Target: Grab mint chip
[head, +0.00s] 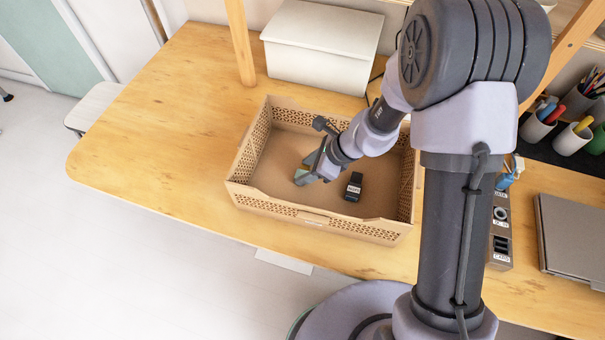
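My gripper (304,178) reaches down into a tan crate (318,220) with perforated walls. It is above or near the crate floor, left of a small black item. A small greenish-yellow patch shows at the gripper's end; I cannot tell whether it is part of the gripper or a thing between the fingers. The fingers are too small and angled to show whether they are open or shut. The small black item (353,187) with a white label lies on the crate floor, apart from my gripper. The label is too small to read, and I cannot make out a mint chip for sure.
The crate stands on a wooden table (165,130). A white lidded box (318,55) is behind it. Pen cups (535,128), a grey device with sockets (501,225) and a closed laptop (572,235) are at the right. The table's left part is clear.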

